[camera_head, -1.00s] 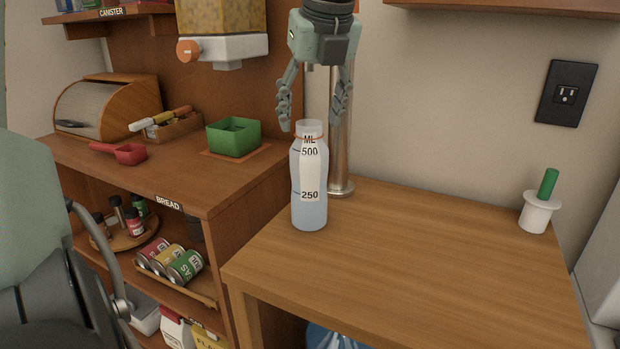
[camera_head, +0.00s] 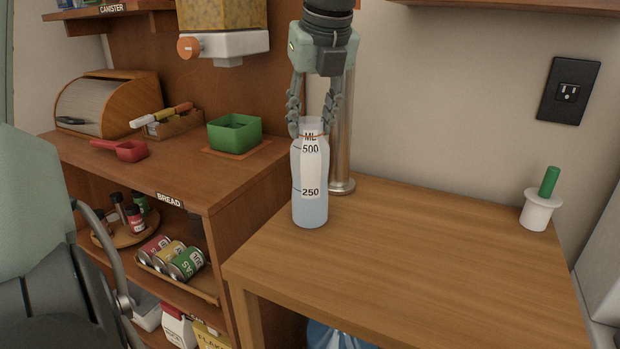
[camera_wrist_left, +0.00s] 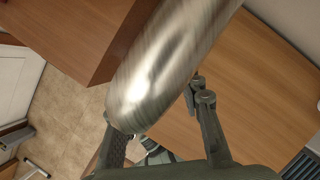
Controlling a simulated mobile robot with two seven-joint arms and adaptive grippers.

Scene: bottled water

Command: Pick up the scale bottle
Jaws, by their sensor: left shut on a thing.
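The scale bottle (camera_head: 309,190) is clear, with a white label marked ML, 500 and 250 and pale liquid inside. In the left wrist view, the fingers of the left gripper (camera_wrist_left: 160,120) show at the bottom, and the bottle is not clearly visible there. My right gripper is not in view.
A metal post (camera_head: 342,150) stands close behind the bottle and fills much of the left wrist view. A brown shelf unit (camera_head: 225,190) with a green box (camera_head: 234,133) adjoins on the left. A white holder with a green handle (camera_head: 538,208) stands at right. The table's middle is clear.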

